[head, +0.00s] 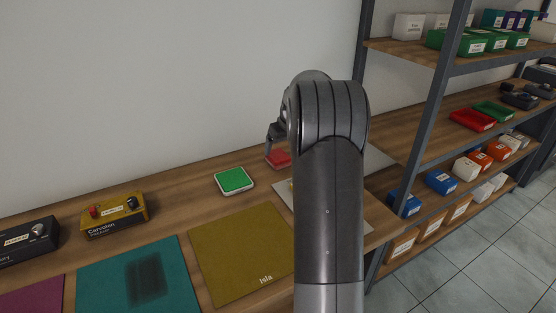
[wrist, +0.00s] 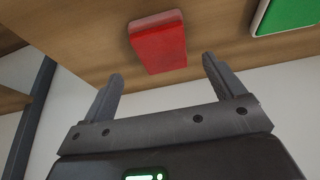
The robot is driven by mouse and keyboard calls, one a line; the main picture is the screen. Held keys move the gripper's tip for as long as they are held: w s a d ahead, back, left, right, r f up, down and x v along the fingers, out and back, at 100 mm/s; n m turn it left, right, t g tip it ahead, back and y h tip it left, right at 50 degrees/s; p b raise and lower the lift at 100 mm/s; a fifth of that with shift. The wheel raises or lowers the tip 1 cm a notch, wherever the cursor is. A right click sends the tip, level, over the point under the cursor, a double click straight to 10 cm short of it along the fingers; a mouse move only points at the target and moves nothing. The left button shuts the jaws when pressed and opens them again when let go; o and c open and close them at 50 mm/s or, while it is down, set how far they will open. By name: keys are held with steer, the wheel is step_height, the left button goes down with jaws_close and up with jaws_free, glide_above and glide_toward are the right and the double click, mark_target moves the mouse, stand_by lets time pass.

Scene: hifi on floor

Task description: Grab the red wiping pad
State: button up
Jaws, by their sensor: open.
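The red wiping pad (head: 278,159) lies on the wooden bench near the wall, partly hidden by my arm in the head view. In the wrist view the red pad (wrist: 158,42) shows as a whole block, just beyond the fingertips and roughly between their lines. My gripper (wrist: 161,72) is open and empty, with a gap between its fingers and the pad. In the head view only a part of my gripper (head: 273,136) shows, above the pad; the rest is behind my arm.
A green pad in a white tray (head: 218,191) lies left of the red pad; its green surface (wrist: 290,14) also shows in the wrist view. A mustard mat (head: 240,250) lies in front. A metal shelf rack (head: 427,120) stands at right. The wall is close behind.

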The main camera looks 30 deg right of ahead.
mark_target(279, 155)
steer(key=x, duration=0.5)
steer(key=shift+s+a+f, duration=0.1)
steer(key=shift+a+f, duration=0.1)
steer(key=shift+f, duration=0.15)
steer(key=shift+c, duration=0.6)
steer(key=c, duration=1)
steer(key=shift+o, duration=0.2)
steer(key=shift+r, duration=0.15)
